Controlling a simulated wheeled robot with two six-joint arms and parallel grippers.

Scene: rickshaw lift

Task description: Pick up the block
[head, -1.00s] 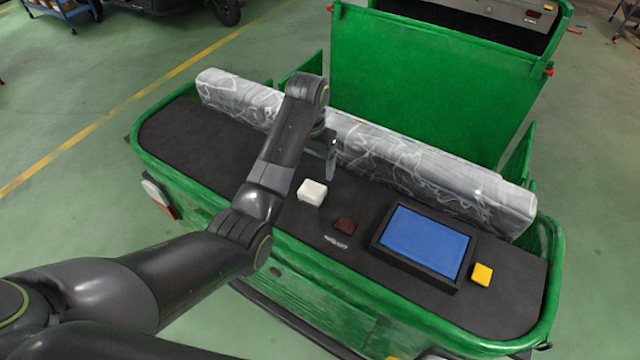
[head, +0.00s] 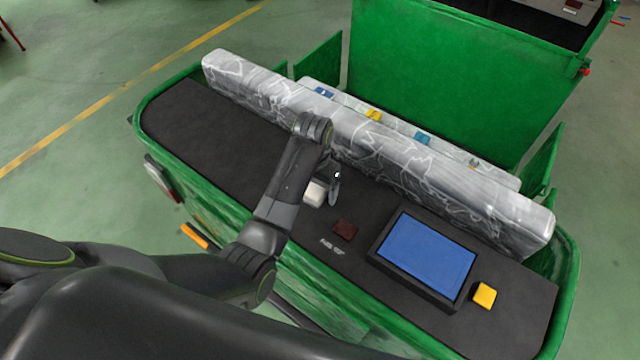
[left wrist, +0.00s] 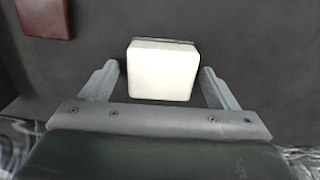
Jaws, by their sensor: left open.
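A white block (head: 315,194) lies on the dark deck of the green rickshaw. It also shows in the left wrist view (left wrist: 162,72), between the two fingers of my left gripper (left wrist: 160,69). My left gripper is open, with a gap between the block and each finger. In the head view the gripper (head: 326,188) is low over the deck at the block, and partly covers it. A dark red block (head: 345,229) and a yellow block (head: 484,295) lie farther right on the deck. My right gripper is not in view.
A black tray with a blue inside (head: 428,254) sits between the red and yellow blocks. A grey wrapped bar (head: 390,150) runs along the back of the deck, close behind my left gripper. The deck's left part is clear.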

